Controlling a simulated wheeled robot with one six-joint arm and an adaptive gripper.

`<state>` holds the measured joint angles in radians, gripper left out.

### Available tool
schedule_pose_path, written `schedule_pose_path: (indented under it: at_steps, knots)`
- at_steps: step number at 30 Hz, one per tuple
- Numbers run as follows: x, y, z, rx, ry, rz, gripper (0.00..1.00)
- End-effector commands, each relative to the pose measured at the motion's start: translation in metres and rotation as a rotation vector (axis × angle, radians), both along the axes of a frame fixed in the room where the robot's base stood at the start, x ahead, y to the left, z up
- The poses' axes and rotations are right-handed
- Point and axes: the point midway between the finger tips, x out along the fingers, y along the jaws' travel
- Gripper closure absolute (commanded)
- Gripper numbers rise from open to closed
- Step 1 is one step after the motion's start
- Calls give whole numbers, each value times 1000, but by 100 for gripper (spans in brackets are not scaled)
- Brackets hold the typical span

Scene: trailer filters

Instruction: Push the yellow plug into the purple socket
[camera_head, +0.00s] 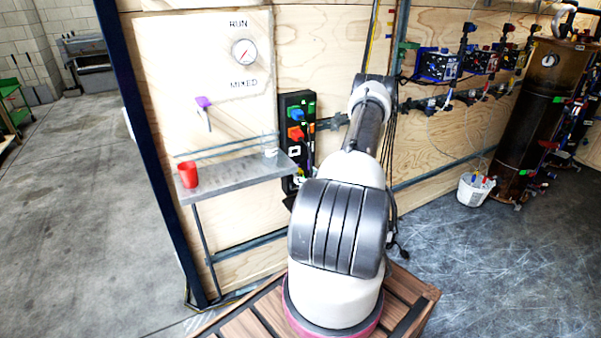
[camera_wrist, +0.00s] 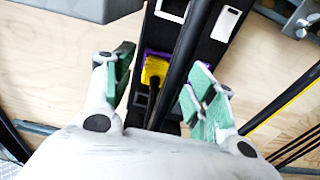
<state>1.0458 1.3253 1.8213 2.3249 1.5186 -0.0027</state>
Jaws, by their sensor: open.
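In the wrist view the yellow plug (camera_wrist: 155,69) sits in front of the purple socket (camera_wrist: 148,53), whose purple edge shows around the plug's top and side. I cannot tell how deep the plug is in the socket. A dark cable leads down from the plug. My gripper (camera_wrist: 163,85) is open, with one green-padded finger left of the plug and the other to its right, both apart from it. In the head view my arm reaches toward the black panel (camera_head: 284,134), and the gripper cannot be made out there.
The panel also bears a blue plug (camera_head: 297,115) and an orange plug (camera_head: 296,133). A thick black cable (camera_wrist: 187,55) crosses the wrist view near the right finger. A metal shelf (camera_head: 232,178) with a red cup (camera_head: 188,174) juts out left of the panel.

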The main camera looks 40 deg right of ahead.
Motion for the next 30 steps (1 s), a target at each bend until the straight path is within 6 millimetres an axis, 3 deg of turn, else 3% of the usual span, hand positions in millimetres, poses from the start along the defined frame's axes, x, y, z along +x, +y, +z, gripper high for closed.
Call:
schedule_pose_path:
  at_steps: [3,10,30]
  knots:
    - [-27,5,1,2,1,-3,44]
    - [-59,13,3,1,0,-1,44]
    - [-65,15,4,0,0,0,44]
